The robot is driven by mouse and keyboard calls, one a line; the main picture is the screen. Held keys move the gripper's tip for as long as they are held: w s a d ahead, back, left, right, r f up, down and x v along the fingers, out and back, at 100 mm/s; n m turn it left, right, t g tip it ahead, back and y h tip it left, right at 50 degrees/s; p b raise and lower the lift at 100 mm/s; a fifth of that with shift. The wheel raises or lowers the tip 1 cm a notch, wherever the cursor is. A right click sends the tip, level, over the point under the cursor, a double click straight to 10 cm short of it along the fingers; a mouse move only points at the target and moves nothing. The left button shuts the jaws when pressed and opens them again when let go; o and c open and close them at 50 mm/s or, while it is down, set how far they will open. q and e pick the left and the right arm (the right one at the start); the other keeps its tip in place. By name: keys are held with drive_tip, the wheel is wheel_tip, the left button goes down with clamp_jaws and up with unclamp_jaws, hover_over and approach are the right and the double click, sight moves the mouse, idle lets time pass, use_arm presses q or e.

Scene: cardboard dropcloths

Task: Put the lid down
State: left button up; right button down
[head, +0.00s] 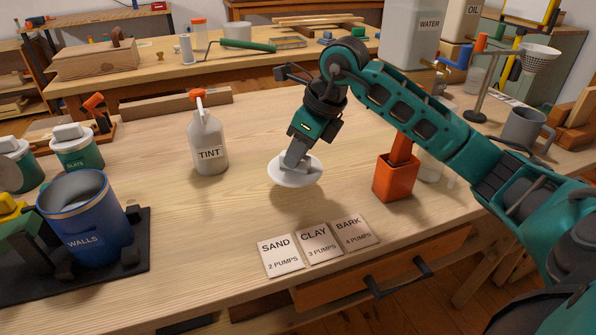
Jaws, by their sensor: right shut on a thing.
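My right gripper (293,163) points down over the middle of the near bench and is shut on a white round lid (301,177). The lid looks level and shows a shadow below it on the wood; I cannot tell for sure whether it touches the bench (245,215). The fingertips are partly hidden against the lid. A blue can marked WALLS (85,225) stands at the left on a black mat. My left gripper is not clearly in view.
A TINT bottle (209,145) stands left of the lid, and an orange block-shaped holder (395,177) stands to its right. Cards marked SAND (280,255), CLAY (318,242) and BARK (352,230) lie near the front edge. Bare wood surrounds the lid.

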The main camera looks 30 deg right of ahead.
sight(298, 169)
wheel_tip(298, 169, down, 4)
drive_tip(key=shift+b, duration=0.5)
drive_tip(key=shift+f, duration=0.15)
use_arm(q)
drive_tip(key=shift+w+d, duration=0.25)
drive_tip(key=shift+w, duration=0.05)
use_arm(e)
drive_tip(key=c, duration=0.9)
unclamp_jaws()
drive_tip(key=shift+c, duration=0.2)
use_arm(q)
drive_tip(key=shift+f, duration=0.1)
